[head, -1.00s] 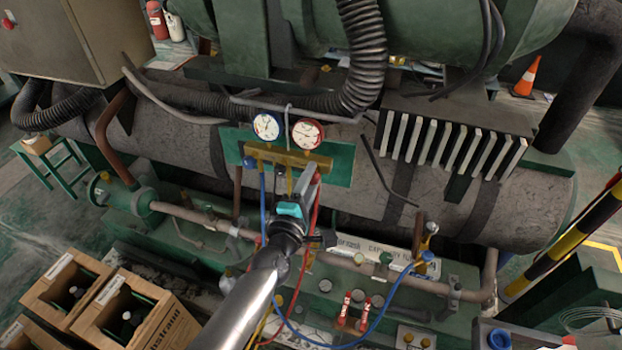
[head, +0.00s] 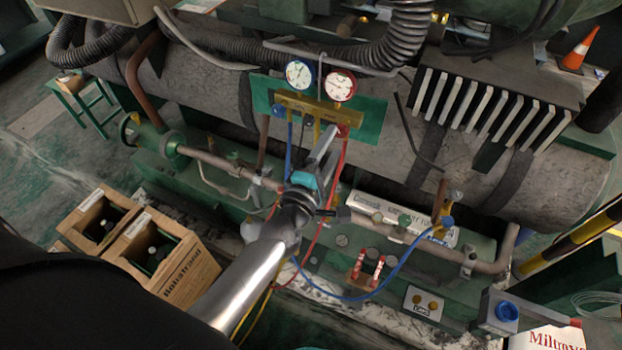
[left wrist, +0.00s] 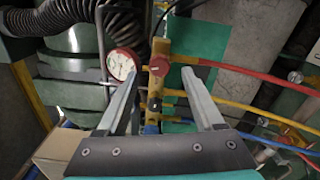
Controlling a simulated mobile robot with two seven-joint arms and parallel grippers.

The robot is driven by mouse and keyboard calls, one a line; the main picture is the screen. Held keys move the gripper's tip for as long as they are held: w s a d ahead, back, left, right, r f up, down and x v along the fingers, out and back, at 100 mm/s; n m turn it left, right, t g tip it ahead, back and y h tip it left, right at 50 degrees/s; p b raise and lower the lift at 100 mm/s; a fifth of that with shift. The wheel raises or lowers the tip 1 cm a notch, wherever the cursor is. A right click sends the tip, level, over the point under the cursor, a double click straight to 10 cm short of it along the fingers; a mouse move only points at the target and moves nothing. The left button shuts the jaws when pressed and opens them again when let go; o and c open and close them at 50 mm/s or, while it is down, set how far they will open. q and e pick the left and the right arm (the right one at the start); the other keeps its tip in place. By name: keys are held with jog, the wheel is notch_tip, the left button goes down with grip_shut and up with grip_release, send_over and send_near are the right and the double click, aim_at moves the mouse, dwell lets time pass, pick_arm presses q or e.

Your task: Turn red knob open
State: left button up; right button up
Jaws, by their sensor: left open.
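The red knob (head: 343,131) is at the right end of the brass manifold (head: 308,109), below the red-rimmed gauge (head: 340,85). My left gripper (head: 330,140) is open, its fingers reaching up to the manifold by the knob. In the left wrist view the red knob (left wrist: 160,75) shows between the two fingertips of my left gripper (left wrist: 158,80), with a gap on each side. The manifold (left wrist: 157,48) runs behind it, and the red-rimmed gauge (left wrist: 122,65) is close to the left finger. I cannot tell how far the fingertips are from the knob in depth. My right gripper is not in view.
A blue-rimmed gauge (head: 300,73) stands beside the red one on a green plate (head: 372,122). A red hose (head: 334,190), a blue hose (head: 290,150) and yellow hoses hang below the manifold, close to my arm. Wooden crates (head: 165,250) stand on the floor at the lower left.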

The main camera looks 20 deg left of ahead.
pick_arm(q)
jog(key=s, duration=1)
jog(key=shift+s+a+b, duration=0.15)
jog(key=shift+s+b, duration=0.05)
jog(key=shift+b, duration=0.25)
jog(key=shift+f, duration=0.1)
